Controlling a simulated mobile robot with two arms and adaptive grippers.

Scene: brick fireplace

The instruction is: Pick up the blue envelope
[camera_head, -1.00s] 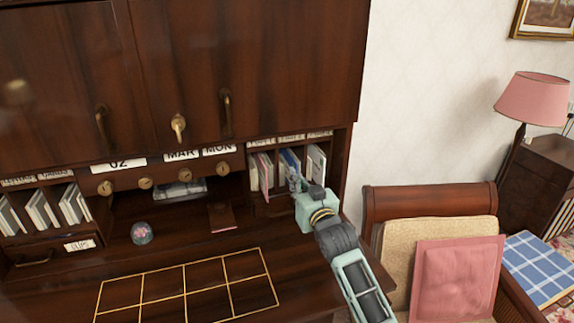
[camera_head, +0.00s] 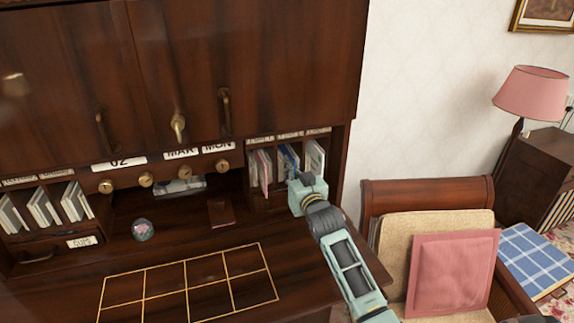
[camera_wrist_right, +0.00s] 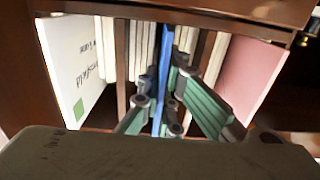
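The blue envelope (camera_head: 290,158) stands upright among pale envelopes in the middle slot of the right-hand pigeonholes. In the right wrist view it is a narrow blue edge (camera_wrist_right: 163,82), seen end-on. My right gripper (camera_head: 292,180) reaches into the front of this slot from the lower right. In the right wrist view its green fingers (camera_wrist_right: 168,75) lie close on either side of the blue edge. I cannot tell whether they press on it. The head view hides the fingertips behind the gripper body. My left gripper is out of view.
Wooden dividers and other envelopes crowd the slot. A pink envelope (camera_wrist_right: 250,78) stands to the right and a white one (camera_wrist_right: 78,65) to the left in the wrist view. A glass paperweight (camera_head: 143,229) stands on the desk; the gold-lined grid (camera_head: 188,290) is bare.

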